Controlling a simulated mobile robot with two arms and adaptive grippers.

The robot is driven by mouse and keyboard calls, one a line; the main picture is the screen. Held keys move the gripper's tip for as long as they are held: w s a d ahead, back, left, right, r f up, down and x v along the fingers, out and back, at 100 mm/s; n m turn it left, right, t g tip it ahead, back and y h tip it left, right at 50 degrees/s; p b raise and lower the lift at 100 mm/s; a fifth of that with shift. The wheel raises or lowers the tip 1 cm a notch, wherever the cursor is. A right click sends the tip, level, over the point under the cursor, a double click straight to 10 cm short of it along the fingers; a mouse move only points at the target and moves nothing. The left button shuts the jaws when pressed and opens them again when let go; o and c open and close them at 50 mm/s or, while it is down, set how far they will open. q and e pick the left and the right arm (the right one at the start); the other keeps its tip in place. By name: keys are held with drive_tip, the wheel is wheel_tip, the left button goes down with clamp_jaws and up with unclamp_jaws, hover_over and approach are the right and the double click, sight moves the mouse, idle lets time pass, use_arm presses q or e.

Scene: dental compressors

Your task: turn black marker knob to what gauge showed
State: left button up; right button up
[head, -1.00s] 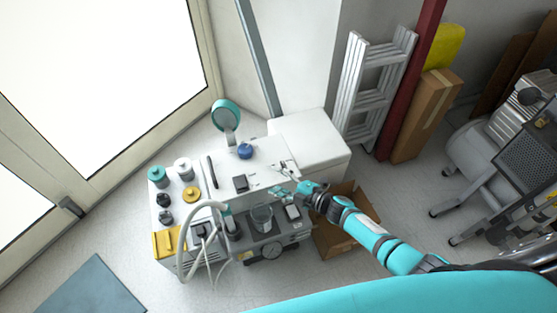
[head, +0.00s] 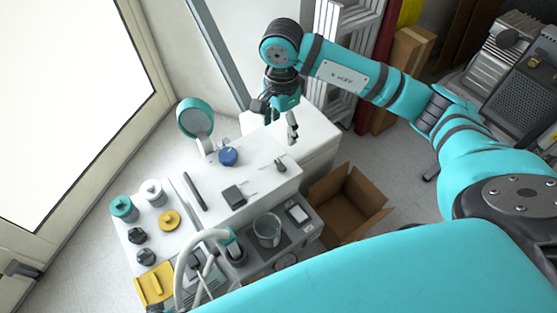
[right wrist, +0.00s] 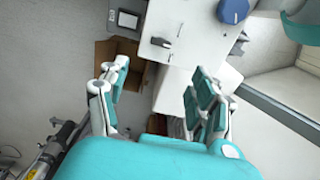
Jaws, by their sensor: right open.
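My right gripper (head: 277,122) is open and empty, above the back right part of the white cabinet top (head: 262,186). Its spread fingers also show in the right wrist view (right wrist: 158,92). A small black knob with a pointed end (head: 281,165) sits on that top, below the gripper in the head view and apart from it; a dark piece there shows in the right wrist view (right wrist: 160,42). Two round black knobs (head: 137,236) (head: 147,257) sit on the left section. I cannot tell which one is the marker knob. No gauge face shows now. My left gripper is out of view.
A blue round knob (head: 228,156), a black block (head: 233,196) and a dark bar (head: 194,191) are on the top. A teal round-headed stand (head: 195,118) rises behind. A glass beaker (head: 267,229) stands in front. An open cardboard box (head: 348,198) is at right.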

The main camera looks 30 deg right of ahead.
sight(280, 164)
wheel_tip(280, 164, down, 14)
drive_tip(key=shift+a+r+b, duration=0.1)
drive_tip(key=shift+r+b, duration=0.05)
drive_tip(key=shift+b, duration=0.75)
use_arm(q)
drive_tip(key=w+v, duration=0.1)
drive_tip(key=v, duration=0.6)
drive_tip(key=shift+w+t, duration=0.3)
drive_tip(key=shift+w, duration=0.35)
use_arm(e)
drive_tip(key=shift+f, duration=0.55)
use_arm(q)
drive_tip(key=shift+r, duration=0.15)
use_arm(e)
drive_tip(key=c, duration=1.2)
drive_tip(key=shift+o, duration=0.2)
